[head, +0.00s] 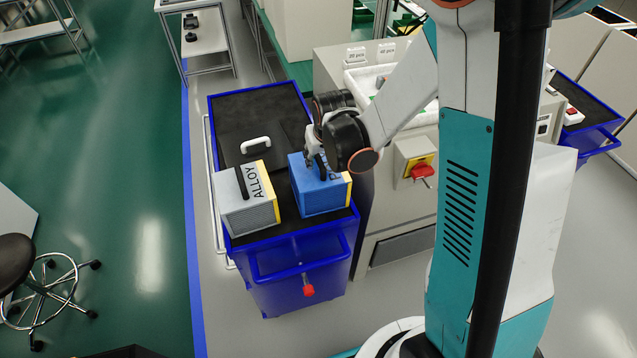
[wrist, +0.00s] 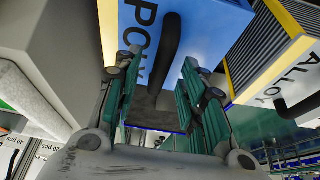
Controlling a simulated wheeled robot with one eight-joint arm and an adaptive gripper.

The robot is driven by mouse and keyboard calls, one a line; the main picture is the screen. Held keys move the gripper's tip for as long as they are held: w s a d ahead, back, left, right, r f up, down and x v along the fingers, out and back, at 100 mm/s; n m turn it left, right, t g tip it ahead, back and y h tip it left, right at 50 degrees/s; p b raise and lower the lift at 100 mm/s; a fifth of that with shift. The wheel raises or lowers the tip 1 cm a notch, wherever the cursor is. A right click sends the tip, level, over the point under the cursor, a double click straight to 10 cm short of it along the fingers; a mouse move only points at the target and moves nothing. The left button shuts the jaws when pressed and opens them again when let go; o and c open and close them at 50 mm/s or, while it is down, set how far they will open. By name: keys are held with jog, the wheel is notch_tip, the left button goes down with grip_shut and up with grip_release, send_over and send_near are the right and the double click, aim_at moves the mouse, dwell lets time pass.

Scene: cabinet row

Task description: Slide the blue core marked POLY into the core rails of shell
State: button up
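The blue core marked POLY (head: 322,196) stands on the blue cart, with a yellow edge on its right and a black handle on top. It also shows in the wrist view (wrist: 205,30). My gripper (head: 314,162) is over its top, partly hiding the lettering. In the wrist view my gripper's green-padded fingers (wrist: 160,62) are spread, with the black handle (wrist: 168,50) between them and gaps on both sides. I cannot make out the shell or its core rails in either view.
A grey core marked ALLOY (head: 247,204) stands just left of the blue one. The blue cart (head: 300,262) has a black top and a white handle (head: 255,144) lying behind the cores. A grey cabinet with a red switch (head: 422,171) is close on the right.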

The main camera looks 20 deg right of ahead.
jog(key=shift+w+f, duration=0.15)
jog(key=shift+f, duration=0.35)
grip_shut()
